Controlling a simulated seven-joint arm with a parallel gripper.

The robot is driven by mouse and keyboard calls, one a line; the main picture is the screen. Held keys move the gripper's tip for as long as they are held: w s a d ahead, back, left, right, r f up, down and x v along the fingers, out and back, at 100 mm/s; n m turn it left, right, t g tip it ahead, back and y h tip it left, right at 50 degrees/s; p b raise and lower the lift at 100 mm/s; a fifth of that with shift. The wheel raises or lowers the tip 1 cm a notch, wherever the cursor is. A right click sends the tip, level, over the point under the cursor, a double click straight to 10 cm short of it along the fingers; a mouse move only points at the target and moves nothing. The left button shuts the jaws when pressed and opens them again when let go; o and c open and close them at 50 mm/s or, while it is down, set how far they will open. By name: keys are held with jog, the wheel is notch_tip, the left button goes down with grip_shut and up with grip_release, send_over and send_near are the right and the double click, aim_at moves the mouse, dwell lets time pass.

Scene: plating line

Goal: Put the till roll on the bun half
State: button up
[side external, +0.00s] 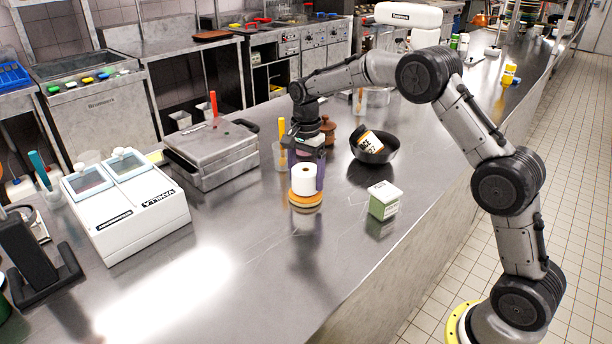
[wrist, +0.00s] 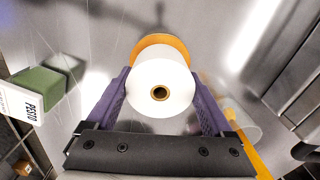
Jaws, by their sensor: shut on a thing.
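The white till roll (side external: 304,178) stands upright over the orange-brown bun half (side external: 305,199) on the steel counter. It also shows in the wrist view (wrist: 160,75), with its dark core facing the camera. The bun half's orange edge (wrist: 158,41) shows beyond the roll in the wrist view. My gripper (side external: 307,176) has its purple fingers on both sides of the roll and is shut on it. The roll looks to be at the bun's top, but I cannot tell whether it touches. Most of the bun is hidden under the roll in the wrist view.
A green and white box (side external: 384,200) stands to the right, and a black pan (side external: 375,147) holding a labelled tub is behind it. A clear container with an orange-handled tool (side external: 281,150) is close at left. A press grill (side external: 212,152) stands further left. The counter in front is clear.

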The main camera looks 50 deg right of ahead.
aim_at(306, 170)
jog(key=shift+f, duration=0.1)
jog(key=o, duration=1.2)
jog(key=shift+o, duration=0.2)
notch_tip(306, 170, up, 12)
jog(key=shift+f, duration=0.1)
jog(key=s+a+r+n+t, duration=0.2)
jog(key=s+r+n, duration=0.2)
jog(key=s, duration=0.5)
jog(key=s+a+r+n+t, duration=0.15)
jog(key=s+r+n, duration=0.25)
jog(key=s, duration=0.5)
jog(key=s+a+f+n+t, duration=0.1)
jog(key=s+f+n, duration=0.2)
jog(key=s, duration=0.5)
jog(key=s+a+f+n+t, duration=0.1)
jog(key=s+f+n, duration=0.3)
jog(key=s, duration=0.5)
jog(key=shift+f+n, duration=0.15)
jog(key=shift+n, duration=0.45)
jog(key=shift+a, duration=0.1)
